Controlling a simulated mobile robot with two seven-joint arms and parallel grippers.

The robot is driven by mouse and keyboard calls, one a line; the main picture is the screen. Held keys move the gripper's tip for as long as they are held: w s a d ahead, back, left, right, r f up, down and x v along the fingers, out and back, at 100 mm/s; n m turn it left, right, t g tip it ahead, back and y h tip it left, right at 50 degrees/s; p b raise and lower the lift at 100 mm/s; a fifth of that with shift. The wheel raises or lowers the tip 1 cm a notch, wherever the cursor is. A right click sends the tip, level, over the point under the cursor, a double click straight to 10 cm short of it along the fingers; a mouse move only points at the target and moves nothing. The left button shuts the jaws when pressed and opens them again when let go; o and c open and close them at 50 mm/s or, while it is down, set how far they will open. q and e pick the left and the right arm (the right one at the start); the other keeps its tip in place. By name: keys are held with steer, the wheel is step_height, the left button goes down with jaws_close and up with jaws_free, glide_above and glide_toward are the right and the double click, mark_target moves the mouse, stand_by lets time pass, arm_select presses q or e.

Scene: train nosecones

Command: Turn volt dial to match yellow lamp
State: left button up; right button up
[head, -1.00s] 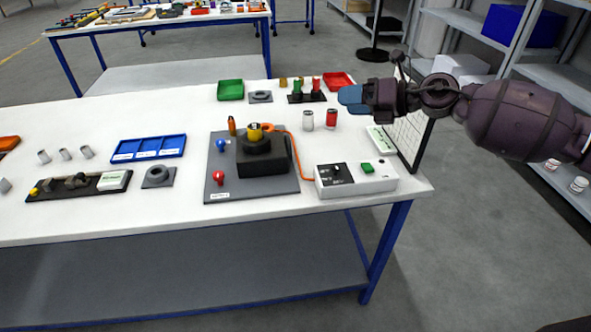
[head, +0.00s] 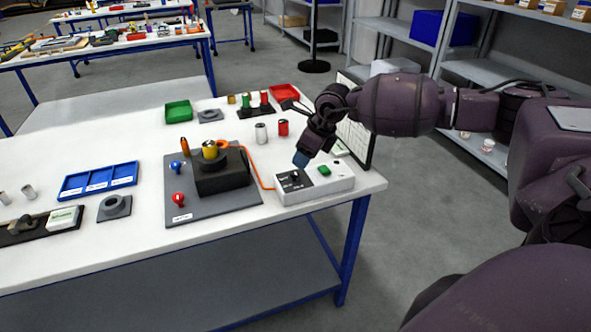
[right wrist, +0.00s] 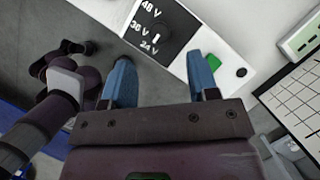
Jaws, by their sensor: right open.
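The white power box (head: 335,187) stands near the table's right end. Its black panel carries the volt dial (head: 294,175), with a green button (head: 324,170) beside it. In the right wrist view the dial (right wrist: 160,31) is a dark knob near labels 48 V, 36 V and 24 V; its exact setting is not clear. My right gripper (head: 301,160), with blue fingertips, is just above the dial. In the right wrist view its fingers (right wrist: 161,76) are apart and empty, short of the dial. A yellow-topped cylinder (head: 210,149) sits on a black block; I cannot tell whether it is the lamp.
The black block (head: 222,176) stands on a grey board (head: 225,202) with red and blue knobs, left of the box. An orange cable (head: 254,168) runs to the box. A white grid panel (head: 355,140) stands behind my right arm. A blue tray (head: 98,180) lies farther left.

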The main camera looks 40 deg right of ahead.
mark_target(294, 172)
arm_select(q)
steer(key=shift+s+a+f, duration=0.1)
steer(key=shift+s+f, duration=0.35)
steer(key=shift+f, duration=0.05)
arm_select(e)
steer(key=x, duration=0.6)
steer(key=shift+w+a+f, duration=0.1)
steer(key=shift+a+f, duration=0.05)
